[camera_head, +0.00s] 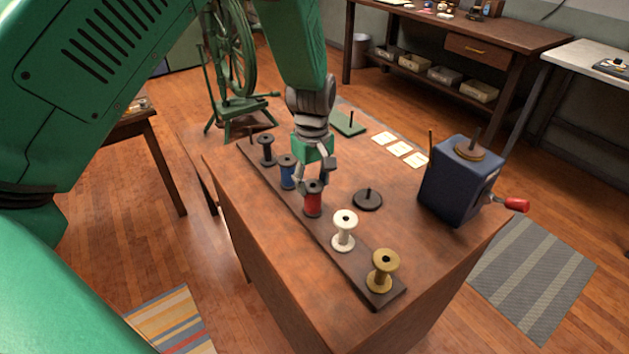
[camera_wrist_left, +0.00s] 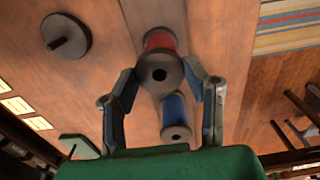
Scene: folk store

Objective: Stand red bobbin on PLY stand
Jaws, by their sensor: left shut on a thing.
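The red bobbin (camera_head: 313,203) stands upright on the dark rack board (camera_head: 325,253), in line with the other bobbins. My left gripper (camera_head: 312,178) is over it from above, shut on its upper part. In the left wrist view the red bobbin (camera_wrist_left: 160,42) shows its dark top flange between the two fingertips (camera_wrist_left: 163,75). A round black stand with an upright peg (camera_head: 367,200) is to its right, empty; it also shows in the left wrist view (camera_wrist_left: 75,28). A green square base with a peg (camera_head: 348,125) is farther back, also empty. I cannot read a PLY label.
A blue bobbin (camera_head: 287,172) and a dark one (camera_head: 267,150) stand behind the red one; white (camera_head: 344,232) and gold (camera_head: 383,272) bobbins stand in front. A blue crank box (camera_head: 455,190) is at right. Cards (camera_head: 400,148) lie behind. A spinning wheel (camera_head: 235,70) stands at back left.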

